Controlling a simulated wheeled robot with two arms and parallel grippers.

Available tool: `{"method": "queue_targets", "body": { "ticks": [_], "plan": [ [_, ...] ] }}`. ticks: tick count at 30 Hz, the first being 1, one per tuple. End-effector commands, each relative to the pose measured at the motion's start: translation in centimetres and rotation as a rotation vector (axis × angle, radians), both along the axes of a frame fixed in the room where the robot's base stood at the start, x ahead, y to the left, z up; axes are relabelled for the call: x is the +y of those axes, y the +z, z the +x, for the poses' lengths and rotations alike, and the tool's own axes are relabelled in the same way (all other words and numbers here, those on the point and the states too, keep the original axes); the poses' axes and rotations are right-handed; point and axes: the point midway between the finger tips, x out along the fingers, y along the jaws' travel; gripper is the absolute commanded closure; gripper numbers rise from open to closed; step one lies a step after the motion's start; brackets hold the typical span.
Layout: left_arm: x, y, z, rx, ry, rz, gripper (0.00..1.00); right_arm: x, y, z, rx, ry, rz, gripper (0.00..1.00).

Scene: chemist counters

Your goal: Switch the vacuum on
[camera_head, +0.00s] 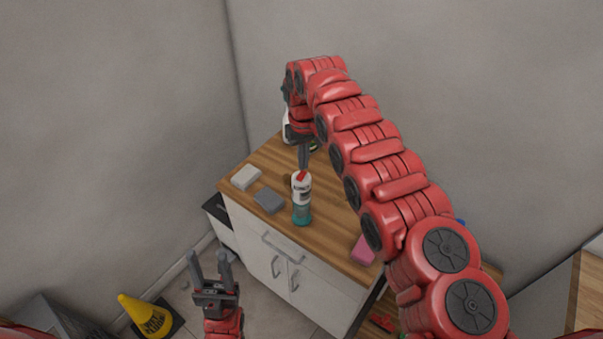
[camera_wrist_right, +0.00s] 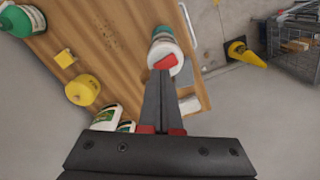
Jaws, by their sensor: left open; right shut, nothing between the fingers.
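I cannot make out a vacuum in either view. My right gripper (camera_head: 302,174) is shut and empty above the wooden counter (camera_head: 330,222), pointing down. The bottle stands upright and also shows in the wrist view (camera_wrist_right: 163,42). My left gripper (camera_head: 208,257) is open and empty, low at the left in front of the cabinet.
A white block (camera_head: 245,177), a grey block (camera_head: 269,200) and a pink block (camera_head: 362,250) lie on the counter. A green bottle (camera_wrist_right: 22,20) and a yellow container (camera_wrist_right: 82,90) show in the wrist view. A yellow wet-floor cone (camera_head: 148,316) stands on the floor.

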Motion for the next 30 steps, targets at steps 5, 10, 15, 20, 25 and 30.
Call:
{"method": "queue_targets", "body": {
  "ticks": [5,10,15,20,25,30],
  "plan": [
    [0.00,0.00,0.00,0.000,0.000,0.000,0.50,0.00,0.00,0.00,0.000,0.000,0.000,1.00],
    [0.00,-0.03,0.00,0.000,0.000,0.000,0.50,0.00,-0.04,0.00,0.000,0.000,0.000,1.00],
    [0.00,-0.15,-0.01,0.000,0.000,0.000,0.50,0.00,-0.25,0.00,0.000,0.000,0.000,1.00],
    [-0.01,-0.30,0.00,0.000,0.000,0.000,0.50,0.00,-0.49,0.00,0.000,0.000,0.000,1.00],
    [0.00,-0.45,0.01,0.000,0.000,0.000,0.50,0.00,-0.75,0.00,0.000,0.000,0.000,1.00],
    [0.00,-0.59,0.00,0.000,0.000,0.000,0.50,0.00,-1.00,0.00,0.000,0.000,0.000,1.00]
  ]
}}
